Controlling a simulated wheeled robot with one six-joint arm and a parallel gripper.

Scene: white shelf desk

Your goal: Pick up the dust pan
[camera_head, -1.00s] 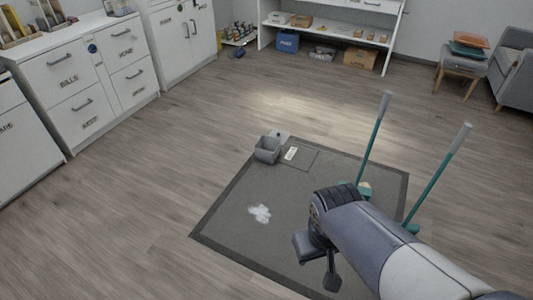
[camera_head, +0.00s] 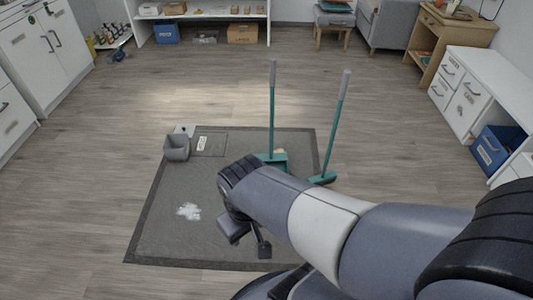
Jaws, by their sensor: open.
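The teal dust pan (camera_head: 272,158) stands upright on the dark grey mat (camera_head: 165,225), with its tall grey-tipped handle pointing up. Its lower front edge is partly hidden behind my arm. A teal broom (camera_head: 325,178) with a tall handle stands to its right, at the mat's right edge. My gripper (camera_head: 248,240) is open and empty, its two dark fingers apart and pointing down over the mat. In the picture it is below and to the left of the dust pan, and apart from it.
A small grey bin (camera_head: 177,148) stands at the mat's back left corner. A white spill (camera_head: 189,211) lies on the mat, left of my gripper. A white shelf (camera_head: 470,90) with a blue box (camera_head: 490,152) stands at the right. The wooden floor beyond the mat is clear.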

